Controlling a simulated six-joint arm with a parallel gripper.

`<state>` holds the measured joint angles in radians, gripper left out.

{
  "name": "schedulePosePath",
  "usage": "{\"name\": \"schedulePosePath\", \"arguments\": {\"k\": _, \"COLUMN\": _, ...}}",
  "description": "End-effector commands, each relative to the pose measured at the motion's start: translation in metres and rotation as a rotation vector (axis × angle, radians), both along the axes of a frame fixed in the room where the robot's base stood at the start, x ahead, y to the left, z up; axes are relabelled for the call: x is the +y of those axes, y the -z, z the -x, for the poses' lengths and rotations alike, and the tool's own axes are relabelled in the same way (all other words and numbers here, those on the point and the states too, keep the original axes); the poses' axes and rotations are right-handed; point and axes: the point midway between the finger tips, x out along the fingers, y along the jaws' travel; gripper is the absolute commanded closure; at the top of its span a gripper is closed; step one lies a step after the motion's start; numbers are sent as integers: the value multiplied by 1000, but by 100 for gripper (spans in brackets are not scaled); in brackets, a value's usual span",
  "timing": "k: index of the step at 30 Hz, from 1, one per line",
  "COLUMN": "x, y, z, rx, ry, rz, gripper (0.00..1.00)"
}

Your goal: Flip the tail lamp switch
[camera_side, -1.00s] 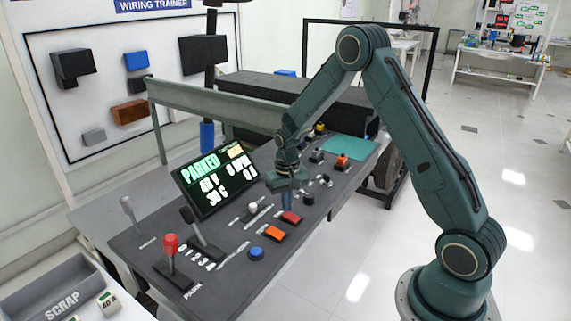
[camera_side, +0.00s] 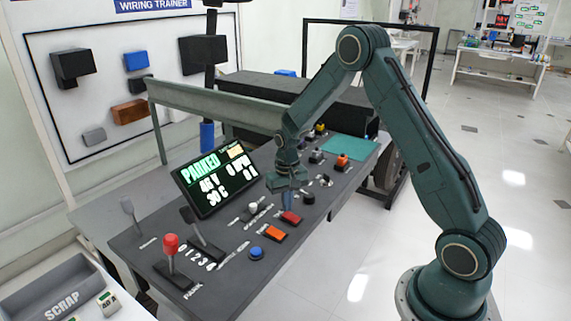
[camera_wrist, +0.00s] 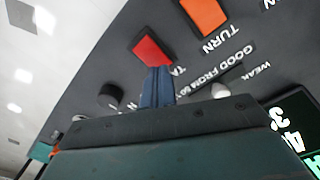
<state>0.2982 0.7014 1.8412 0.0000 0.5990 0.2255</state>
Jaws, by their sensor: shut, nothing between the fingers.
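The tail lamp switch is a red rocker (camera_side: 291,217) on the dark console. In the wrist view the red rocker (camera_wrist: 152,50) has a partly hidden label beginning "TA" beside it. My gripper (camera_side: 287,208) points down at the rocker, its blue fingers shut and empty. In the wrist view the shut fingertips of my gripper (camera_wrist: 157,70) overlap the rocker's near edge. I cannot tell whether they touch it. The fingers hide part of the label.
An orange rocker (camera_side: 274,233) labelled TURN and a blue button (camera_side: 256,253) sit nearer the console's front. A black knob (camera_side: 308,198) and a white-tipped lever (camera_side: 253,207) flank the rocker. A screen reading PARKED (camera_side: 215,180) stands behind. Red-topped and black levers rise at left.

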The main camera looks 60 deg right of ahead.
Motion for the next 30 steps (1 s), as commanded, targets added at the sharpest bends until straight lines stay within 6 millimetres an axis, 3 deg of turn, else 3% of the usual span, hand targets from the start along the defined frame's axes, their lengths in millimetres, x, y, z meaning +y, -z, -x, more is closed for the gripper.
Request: {"name": "schedulePosePath", "arguments": {"k": 30, "x": 0, "y": 9, "z": 0, "rx": 1, "ry": 0, "rz": 0, "gripper": 100}}
